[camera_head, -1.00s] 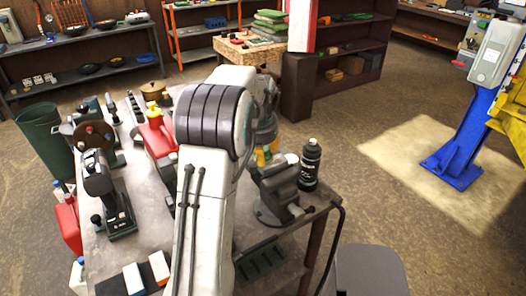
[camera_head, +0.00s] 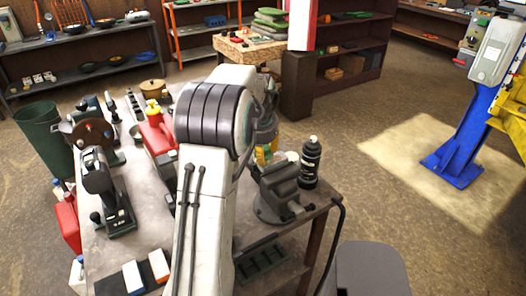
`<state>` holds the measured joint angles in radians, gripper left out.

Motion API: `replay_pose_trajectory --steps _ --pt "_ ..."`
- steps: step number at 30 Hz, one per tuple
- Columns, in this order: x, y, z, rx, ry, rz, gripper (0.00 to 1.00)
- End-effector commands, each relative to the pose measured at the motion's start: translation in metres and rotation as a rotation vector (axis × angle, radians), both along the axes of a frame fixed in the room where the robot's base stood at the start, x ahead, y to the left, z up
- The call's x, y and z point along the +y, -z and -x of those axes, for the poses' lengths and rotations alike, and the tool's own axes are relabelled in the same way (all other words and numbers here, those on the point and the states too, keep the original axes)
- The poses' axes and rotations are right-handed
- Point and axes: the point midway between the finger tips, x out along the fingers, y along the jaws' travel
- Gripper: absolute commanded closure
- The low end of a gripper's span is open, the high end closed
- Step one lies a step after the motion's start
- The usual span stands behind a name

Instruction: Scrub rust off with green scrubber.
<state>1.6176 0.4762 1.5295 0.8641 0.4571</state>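My white and grey arm crosses the middle of the view, over the workbench (camera_head: 150,190). Its far end is hidden behind its own dark elbow joint, so my gripper is not in view. I cannot make out a green scrubber or any rusty surface. Small blocks with blue (camera_head: 132,276) and orange (camera_head: 158,264) faces lie at the bench's near edge; I cannot tell whether they are scrubbers. Small yellow and green items (camera_head: 263,155) show just right of the arm, partly hidden.
A grey vise (camera_head: 276,192) and a black bottle (camera_head: 310,162) stand at the bench's right end. A blue lift post (camera_head: 465,130) stands at right. The floor between is clear.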

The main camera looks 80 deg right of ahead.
Motion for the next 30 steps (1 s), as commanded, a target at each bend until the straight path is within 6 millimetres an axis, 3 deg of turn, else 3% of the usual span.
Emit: replay_pose_trajectory --steps 19,30 --pt "0.000 0.012 0.000 0.000 0.000 0.000 0.93" --pt "0.000 0.006 0.000 0.000 0.000 0.001 0.93"
